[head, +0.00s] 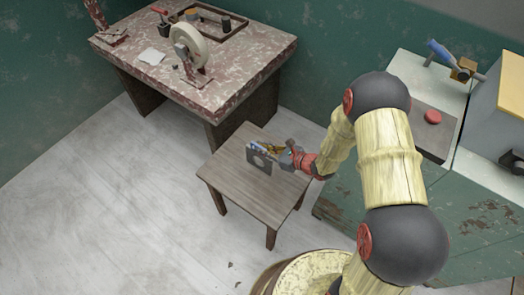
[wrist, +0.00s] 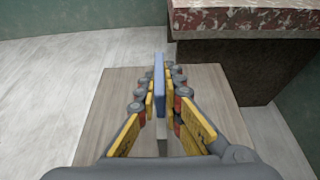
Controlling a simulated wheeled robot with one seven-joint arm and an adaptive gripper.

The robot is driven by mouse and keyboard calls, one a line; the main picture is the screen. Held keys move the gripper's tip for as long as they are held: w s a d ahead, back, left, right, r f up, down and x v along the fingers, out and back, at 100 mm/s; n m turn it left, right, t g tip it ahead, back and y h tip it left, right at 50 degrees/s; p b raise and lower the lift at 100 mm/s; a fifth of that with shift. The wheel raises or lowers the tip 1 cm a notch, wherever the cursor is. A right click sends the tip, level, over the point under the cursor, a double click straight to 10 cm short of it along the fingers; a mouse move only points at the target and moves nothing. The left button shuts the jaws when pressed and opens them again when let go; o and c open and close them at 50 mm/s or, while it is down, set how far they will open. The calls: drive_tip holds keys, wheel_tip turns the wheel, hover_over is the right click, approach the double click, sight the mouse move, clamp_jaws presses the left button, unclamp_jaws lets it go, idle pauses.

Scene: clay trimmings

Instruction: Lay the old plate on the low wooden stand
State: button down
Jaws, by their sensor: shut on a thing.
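The old plate (head: 259,162) is a thin, grey square with a dark round mark, held upright on edge over the low wooden stand (head: 239,187). In the wrist view the plate (wrist: 159,82) shows edge-on as a narrow blue-grey strip between the yellow finger pads. My gripper (head: 264,149) is shut on it from the right; its fingers also show in the wrist view (wrist: 160,100). The stand top (wrist: 110,115) lies below the fingers and is otherwise bare. I cannot tell whether the plate's lower edge touches the stand.
A worn red-brown workbench (head: 235,85) with a pale wheel (head: 190,45) and a tray stands behind the stand. A green cabinet (head: 375,215) with a red disc (head: 433,117) on top is at the right. A round tub (head: 310,275) stands in front. Floor at left is clear.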

drive_tip(key=shift+r, duration=0.2)
drive_tip(key=shift+f, duration=0.1)
drive_tip(key=shift+f, duration=0.15)
drive_tip(key=c, duration=1.9)
unclamp_jaws()
